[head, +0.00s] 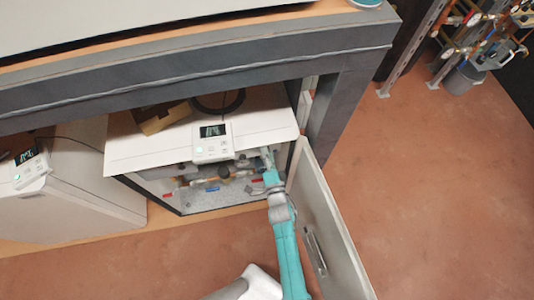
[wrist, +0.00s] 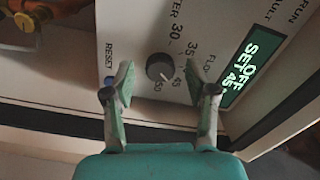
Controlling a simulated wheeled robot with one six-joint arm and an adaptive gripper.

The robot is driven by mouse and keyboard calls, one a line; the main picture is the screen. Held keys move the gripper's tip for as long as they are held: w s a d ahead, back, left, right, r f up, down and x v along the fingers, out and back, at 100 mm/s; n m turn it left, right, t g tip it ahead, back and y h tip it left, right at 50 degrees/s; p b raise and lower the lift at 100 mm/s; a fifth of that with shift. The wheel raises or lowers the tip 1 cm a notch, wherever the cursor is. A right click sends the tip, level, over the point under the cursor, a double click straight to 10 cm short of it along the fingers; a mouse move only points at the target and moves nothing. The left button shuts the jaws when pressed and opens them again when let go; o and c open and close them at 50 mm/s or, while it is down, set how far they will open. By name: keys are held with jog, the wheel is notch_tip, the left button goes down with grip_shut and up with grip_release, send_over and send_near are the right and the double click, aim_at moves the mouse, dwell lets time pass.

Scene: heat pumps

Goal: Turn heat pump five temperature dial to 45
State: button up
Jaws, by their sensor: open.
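The temperature dial (wrist: 160,67), a round dark knob, is on a white control panel (wrist: 140,22) in the wrist view. Printed numbers including 30, 35, 45 and 50 surround it. Its light mark appears to point towards the 45 side. The green display (wrist: 245,65) reads OFF, SET 45. My gripper (wrist: 159,78) is open, with one finger on each side of the dial; I cannot tell whether they touch it. In the head view my gripper (head: 267,158) reaches into the open front of a white heat pump (head: 155,155). The dial is hidden there.
An open door (head: 325,235) stands close to the right of my arm. A white controller (head: 212,142) sits on top of the unit. Another unit (head: 75,190) stands left. A dark bench (head: 190,85) overhangs both. The floor (head: 420,190) at right is clear.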

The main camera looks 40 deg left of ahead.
jog(key=v, duration=1.2)
dwell(0.3)
